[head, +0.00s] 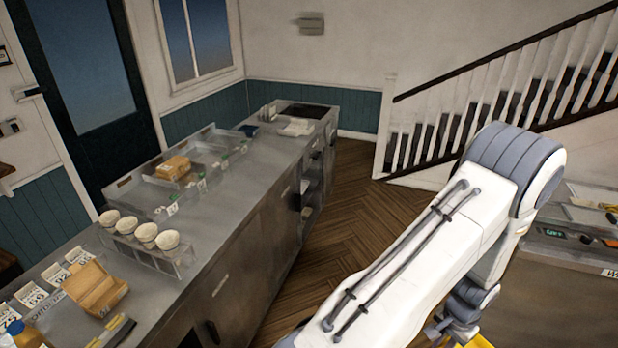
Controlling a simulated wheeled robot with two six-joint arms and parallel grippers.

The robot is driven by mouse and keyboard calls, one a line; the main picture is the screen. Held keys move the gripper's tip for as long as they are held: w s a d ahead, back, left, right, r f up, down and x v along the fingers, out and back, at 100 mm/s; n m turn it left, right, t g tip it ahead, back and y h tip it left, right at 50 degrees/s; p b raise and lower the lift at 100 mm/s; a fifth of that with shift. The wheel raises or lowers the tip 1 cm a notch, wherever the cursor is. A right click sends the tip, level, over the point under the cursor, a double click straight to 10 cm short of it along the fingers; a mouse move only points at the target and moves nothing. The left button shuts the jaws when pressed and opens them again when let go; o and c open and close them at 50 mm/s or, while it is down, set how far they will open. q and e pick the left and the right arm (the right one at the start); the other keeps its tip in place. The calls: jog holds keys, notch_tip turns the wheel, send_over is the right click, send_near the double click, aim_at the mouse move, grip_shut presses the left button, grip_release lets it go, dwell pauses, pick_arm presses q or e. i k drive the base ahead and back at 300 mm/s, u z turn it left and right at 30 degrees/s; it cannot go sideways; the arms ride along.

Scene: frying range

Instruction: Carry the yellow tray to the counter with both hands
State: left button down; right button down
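The yellow tray (478,341) shows only as small yellow patches at the bottom edge, below my white arm. Most of it is hidden or out of frame. The arm, which looks like my left, rises from the bottom, bends at the right and drops to a dark wrist just above the yellow. Its fingers cannot be made out, so its hold on the tray cannot be told. My other gripper is not in view. A long steel counter (240,270) runs along the left wall, apart from the tray.
On the counter are several cups in a rack (150,258), a cardboard box (95,288), and a steel holder with a brown package (172,168). White cloths (296,127) lie at its far end. Wooden floor (345,215) is open beside it. Equipment (575,240) stands at right, near a staircase.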

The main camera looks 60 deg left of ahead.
aim_at(230, 194)
jog(key=u, duration=1.3)
jog(key=i, duration=3.6)
jog(key=u, duration=3)
